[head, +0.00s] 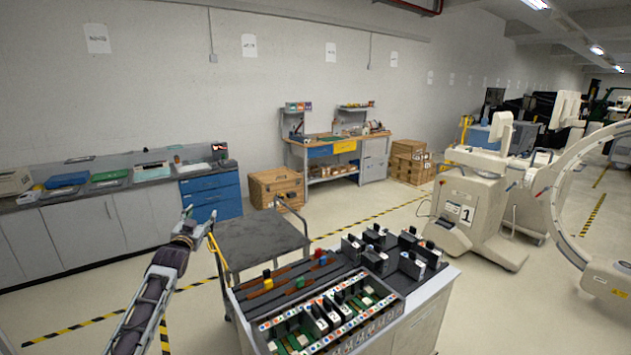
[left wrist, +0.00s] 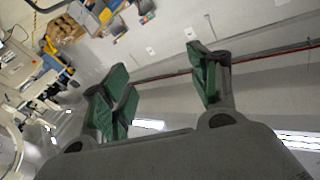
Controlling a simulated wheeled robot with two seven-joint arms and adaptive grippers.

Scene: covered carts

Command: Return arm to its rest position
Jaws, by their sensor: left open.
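My left gripper (head: 190,226) is raised at the lower left of the head view, left of the grey-topped cart (head: 256,238). In the left wrist view its two green-padded fingers (left wrist: 162,92) stand apart with nothing between them. Behind the fingers that view shows the wall, ceiling lights and room, tilted. My right gripper is in neither view.
A cabinet (head: 425,322) with a rack of modules and black blocks stands at the front centre. A counter (head: 110,187) runs along the left wall. A workbench (head: 340,140) and wooden crates (head: 275,186) stand behind. White medical machines (head: 480,205) are at right. Open floor lies between.

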